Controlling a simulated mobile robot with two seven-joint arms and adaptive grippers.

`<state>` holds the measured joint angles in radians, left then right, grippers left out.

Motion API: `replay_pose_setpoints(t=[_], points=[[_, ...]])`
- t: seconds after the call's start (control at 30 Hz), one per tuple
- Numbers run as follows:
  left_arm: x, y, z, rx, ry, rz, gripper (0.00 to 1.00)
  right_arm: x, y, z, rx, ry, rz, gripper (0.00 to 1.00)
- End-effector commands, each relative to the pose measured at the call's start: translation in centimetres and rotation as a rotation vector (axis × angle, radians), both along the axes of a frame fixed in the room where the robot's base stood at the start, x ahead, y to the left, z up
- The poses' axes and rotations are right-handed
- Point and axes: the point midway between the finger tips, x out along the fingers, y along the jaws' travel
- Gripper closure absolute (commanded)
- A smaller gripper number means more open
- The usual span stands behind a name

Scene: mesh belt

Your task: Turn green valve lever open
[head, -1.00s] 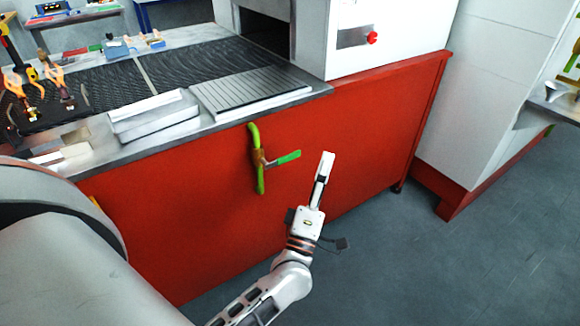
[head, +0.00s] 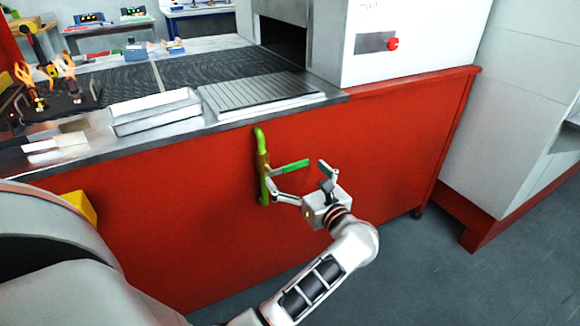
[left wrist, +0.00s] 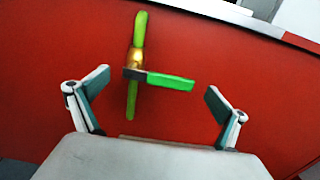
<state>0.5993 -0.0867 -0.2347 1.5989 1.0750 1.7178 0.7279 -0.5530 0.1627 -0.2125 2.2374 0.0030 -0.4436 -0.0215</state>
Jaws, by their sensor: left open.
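The green valve lever (head: 291,167) sticks out to the right from a brass valve body on a vertical green pipe (head: 260,140), on the red front panel. In the left wrist view the lever (left wrist: 171,81) lies across the pipe (left wrist: 139,32), roughly level, and the brass valve body (left wrist: 134,58) shows at its left end. My left gripper (head: 299,180) is open in front of the lever, its fingers spread to either side. My right gripper is not in view.
The red panel (head: 180,200) is flat around the valve. Above it runs a metal counter edge (head: 230,118) with white trays (head: 155,110) and a mesh belt (head: 215,65). A white cabinet with a red knob (head: 393,44) stands above right. The floor (head: 430,270) at right is clear.

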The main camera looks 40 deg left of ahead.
Motion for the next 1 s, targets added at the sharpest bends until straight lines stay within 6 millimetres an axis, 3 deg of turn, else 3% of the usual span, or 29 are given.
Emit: replay_pose_setpoints(t=[0.23, 0.63, 0.67, 0.83, 1.0], points=[[1.3, 3.1, -0.1, 0.003, 0.003, 0.000, 0.00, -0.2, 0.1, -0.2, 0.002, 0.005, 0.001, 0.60], [1.6, 3.9, 0.0, 0.002, 0.003, 0.000, 0.00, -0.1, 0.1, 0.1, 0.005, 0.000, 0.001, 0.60], [1.6, 3.9, 0.0, 0.002, 0.003, 0.000, 0.05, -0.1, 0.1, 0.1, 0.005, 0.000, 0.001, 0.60], [1.6, 3.9, 0.0, 0.002, 0.003, 0.000, 0.49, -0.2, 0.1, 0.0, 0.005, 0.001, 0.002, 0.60], [1.6, 4.0, -0.1, 0.003, 0.004, 0.000, 0.51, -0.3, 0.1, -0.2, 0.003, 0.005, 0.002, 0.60]])
